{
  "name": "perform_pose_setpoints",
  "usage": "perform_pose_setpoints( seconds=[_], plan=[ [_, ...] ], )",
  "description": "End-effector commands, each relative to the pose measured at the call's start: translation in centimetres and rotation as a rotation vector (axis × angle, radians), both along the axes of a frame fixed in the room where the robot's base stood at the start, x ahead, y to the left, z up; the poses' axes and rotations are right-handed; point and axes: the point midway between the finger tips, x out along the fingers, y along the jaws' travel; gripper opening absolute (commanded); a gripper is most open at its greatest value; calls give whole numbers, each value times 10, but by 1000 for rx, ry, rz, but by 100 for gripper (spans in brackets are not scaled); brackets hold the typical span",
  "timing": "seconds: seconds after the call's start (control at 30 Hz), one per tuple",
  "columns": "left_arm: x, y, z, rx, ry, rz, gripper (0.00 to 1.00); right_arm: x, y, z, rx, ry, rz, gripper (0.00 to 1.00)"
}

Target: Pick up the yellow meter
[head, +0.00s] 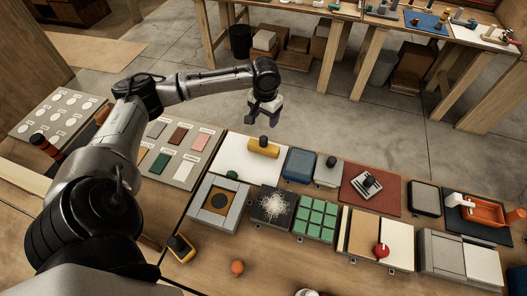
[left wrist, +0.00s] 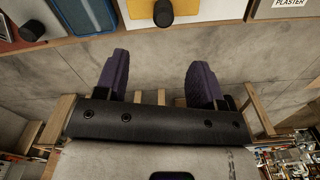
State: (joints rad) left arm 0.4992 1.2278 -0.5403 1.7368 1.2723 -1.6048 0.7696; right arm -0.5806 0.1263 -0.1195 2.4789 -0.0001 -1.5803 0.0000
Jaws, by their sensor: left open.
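The yellow meter (head: 181,248), a small yellow device with a dark face, lies on the wooden table at the front left, below the square framed sample. My left gripper (head: 264,106) is up beyond the table's far edge, well away from the meter. In the left wrist view its two purple-grey fingers (left wrist: 159,70) are spread apart with nothing between them. The meter cannot be made out in the left wrist view. My right gripper is not in view.
A yellow block with a black knob (head: 263,147) sits on a white board; it also shows in the left wrist view (left wrist: 190,12). An orange ball-like knob (head: 237,267) is right of the meter. Sample boards and green tiles (head: 316,218) crowd the table. Bare wood surrounds the meter.

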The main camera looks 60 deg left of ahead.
Motion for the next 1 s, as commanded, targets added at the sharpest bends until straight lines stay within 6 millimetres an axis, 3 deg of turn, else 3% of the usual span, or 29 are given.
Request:
perform_pose_setpoints(
  seconds=[0.4, 0.83, 1.0],
  plan=[
    [-1, 0, -68, -1, 2, 0, 63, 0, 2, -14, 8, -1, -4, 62],
    [-1, 1, -90, 0, 1, 0, 63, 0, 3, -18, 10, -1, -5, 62],
    [-3, 3, -109, 0, 2, 1, 63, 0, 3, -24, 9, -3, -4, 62]
  ],
)
